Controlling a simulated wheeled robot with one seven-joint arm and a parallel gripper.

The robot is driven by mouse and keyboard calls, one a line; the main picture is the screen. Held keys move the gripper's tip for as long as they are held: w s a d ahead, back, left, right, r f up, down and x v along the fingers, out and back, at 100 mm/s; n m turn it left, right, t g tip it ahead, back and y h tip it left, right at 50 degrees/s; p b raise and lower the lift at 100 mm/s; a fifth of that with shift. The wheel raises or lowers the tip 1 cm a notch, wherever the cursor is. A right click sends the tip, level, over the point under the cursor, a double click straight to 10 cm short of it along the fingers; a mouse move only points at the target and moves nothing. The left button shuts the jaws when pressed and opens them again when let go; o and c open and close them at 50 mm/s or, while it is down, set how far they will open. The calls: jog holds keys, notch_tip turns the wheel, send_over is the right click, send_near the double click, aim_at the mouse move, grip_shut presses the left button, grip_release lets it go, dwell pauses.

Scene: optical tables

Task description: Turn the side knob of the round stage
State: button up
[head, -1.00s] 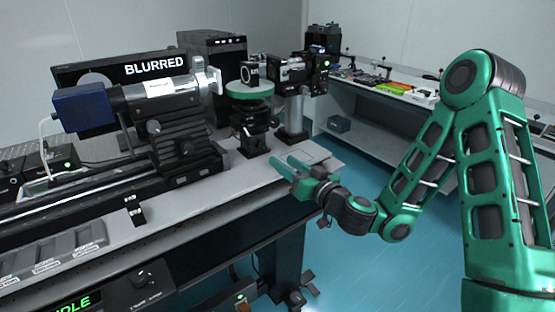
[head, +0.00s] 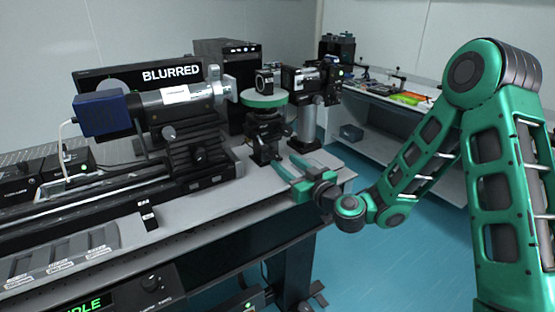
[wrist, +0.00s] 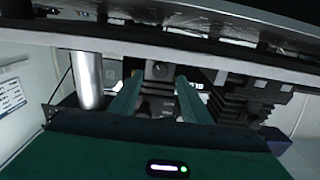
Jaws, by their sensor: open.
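The round stage (head: 264,99) has a flat green disc top on a black stand and stands at the far end of the near table. A small black square-framed part stands upright on the disc. My gripper (head: 285,164) is open and empty, low over the table corner, to the front right of the stage's stand and apart from it. In the wrist view the green fingers of my gripper (wrist: 160,80) are spread. A dark round knob-like part (wrist: 159,70) shows between the fingertips, farther off. I cannot tell surely that it is the side knob.
A silver post (head: 307,118) carrying a black optical mount stands right of the stage. A blue-ended instrument (head: 100,114) on a black carriage stands to the left. A monitor (head: 139,88) reading "BLURRED" is behind. Blue floor lies right of the table.

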aim_at(275, 155)
jog(key=shift+x, duration=2.6)
jog(key=c, duration=1)
